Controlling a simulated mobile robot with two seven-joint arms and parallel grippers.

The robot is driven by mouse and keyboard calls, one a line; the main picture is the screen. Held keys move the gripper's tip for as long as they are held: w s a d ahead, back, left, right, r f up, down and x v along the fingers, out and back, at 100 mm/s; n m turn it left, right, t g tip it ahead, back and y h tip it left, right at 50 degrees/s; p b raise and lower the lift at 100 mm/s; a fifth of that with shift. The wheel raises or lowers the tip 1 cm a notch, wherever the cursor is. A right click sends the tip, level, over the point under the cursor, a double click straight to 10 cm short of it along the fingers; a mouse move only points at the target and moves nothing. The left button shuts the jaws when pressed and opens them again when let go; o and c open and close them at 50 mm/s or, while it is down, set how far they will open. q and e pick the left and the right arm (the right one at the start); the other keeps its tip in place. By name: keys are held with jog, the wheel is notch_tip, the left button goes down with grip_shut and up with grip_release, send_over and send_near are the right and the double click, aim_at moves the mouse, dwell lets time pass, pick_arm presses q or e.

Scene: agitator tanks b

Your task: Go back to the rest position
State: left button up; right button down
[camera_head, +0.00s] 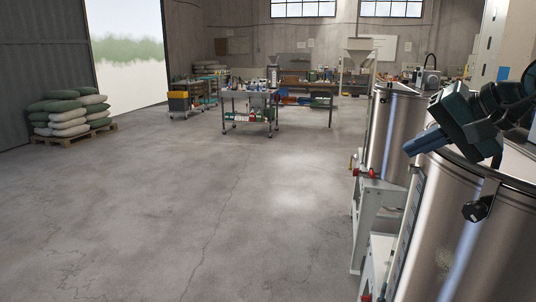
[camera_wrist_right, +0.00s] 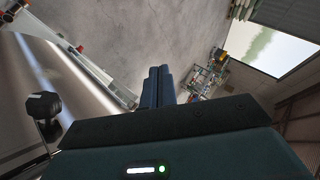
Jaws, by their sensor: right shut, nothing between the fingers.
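My right gripper (camera_head: 424,142) comes in from the right in the head view. It is dark teal with blue fingers, and it appears in front of the rim of the nearer steel tank (camera_head: 470,235). Its fingers also show in the right wrist view (camera_wrist_right: 158,86), shut side by side with nothing between them. A black knob on the tank (camera_head: 477,210) lies below the gripper and also shows at the left of the wrist view (camera_wrist_right: 42,106). My left gripper is in neither view.
A second steel tank (camera_head: 392,135) stands behind the nearer one, with white stands and red valves beside them. A wheeled workbench (camera_head: 250,94) is farther back. Stacked sacks (camera_head: 70,115) lie on a pallet at the left. The concrete floor (camera_head: 190,200) between is clear.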

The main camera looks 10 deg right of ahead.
jog(key=w+a+f+m+t+y, duration=0.3)
jog(key=a+f+m+t+y, duration=0.45)
jog(key=m, duration=0.75)
jog(key=s+d+f+m+h, duration=0.25)
jog(key=f+m+h, duration=1.2)
jog(key=m, duration=1.45)
jog(key=s+a+f+m+g, duration=0.2)
jog(key=s+f+m+g, duration=0.65)
jog(key=f, duration=0.55)
jog(key=s+a+f+m+g+y, duration=0.3)
jog(key=s+a+f+m+g, duration=0.35)
jog(key=s, duration=0.65)
jog(key=w+a+f+m+t+y+p, duration=0.1)
jog(key=w+a+f+t+y, duration=0.2)
jog(key=a+t, duration=0.6)
jog(key=shift+w+f+y+p, duration=0.3)
jog(key=shift+w+f+p, duration=0.1)
jog(key=shift+w+f, duration=1)
jog(key=shift+w+d+r, duration=0.1)
jog(key=shift+r, duration=0.05)
